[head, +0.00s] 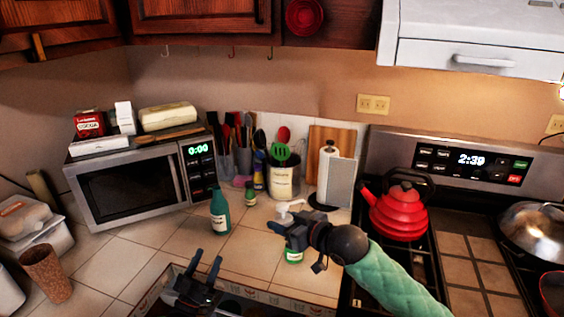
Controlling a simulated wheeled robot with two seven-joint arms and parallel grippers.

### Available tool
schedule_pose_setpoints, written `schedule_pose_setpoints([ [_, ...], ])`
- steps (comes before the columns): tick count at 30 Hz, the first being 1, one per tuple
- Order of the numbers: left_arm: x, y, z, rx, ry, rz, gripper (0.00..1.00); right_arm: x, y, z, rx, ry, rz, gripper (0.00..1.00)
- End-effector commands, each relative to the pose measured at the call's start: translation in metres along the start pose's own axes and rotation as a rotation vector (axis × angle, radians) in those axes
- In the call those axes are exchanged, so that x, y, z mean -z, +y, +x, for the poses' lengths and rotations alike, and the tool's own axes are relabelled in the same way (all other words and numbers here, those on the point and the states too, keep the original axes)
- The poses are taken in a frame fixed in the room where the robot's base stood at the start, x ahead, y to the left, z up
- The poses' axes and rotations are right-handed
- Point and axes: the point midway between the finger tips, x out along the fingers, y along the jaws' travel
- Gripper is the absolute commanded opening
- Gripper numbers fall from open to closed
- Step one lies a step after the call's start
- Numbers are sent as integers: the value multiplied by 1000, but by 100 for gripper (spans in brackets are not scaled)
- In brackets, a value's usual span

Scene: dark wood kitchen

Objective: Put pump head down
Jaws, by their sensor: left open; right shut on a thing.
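The white pump head (287,210) shows just above the jaws of my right gripper (275,230), over the counter in front of the stove's left side. My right gripper is shut on it, and its body hides the pump head's lower part. A bottle with a green label (293,256) shows just below this gripper. I cannot tell whether the pump head touches the bottle. My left gripper (209,266) is open and empty, low in the view, left of the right gripper.
A teal bottle (220,212) and a small green bottle (250,195) stand on the tiled counter. A utensil crock (284,181) and a paper towel holder (327,175) stand behind. A red kettle (398,213) is on the stove at right. Tiles left of the teal bottle are clear.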

Motion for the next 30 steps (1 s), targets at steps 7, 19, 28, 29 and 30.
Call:
schedule_pose_setpoints([
  [7, 33, 38, 69, -109, 63, -197, 55, 0, 0, 0, 0, 0, 0, 16],
  [19, 47, 82, 165, -284, 138, 45, 55, 0, 0, 0, 0, 0, 0, 16],
  [28, 36, 118, 228, -420, 197, 445, 55, 0, 0, 0, 0, 0, 0, 16],
  [29, 34, 121, 234, -433, 205, 486, 55, 0, 0, 0, 0, 0, 0, 16],
  [30, 33, 126, 242, -451, 216, 544, 55, 0, 0, 0, 0, 0, 0, 16],
])
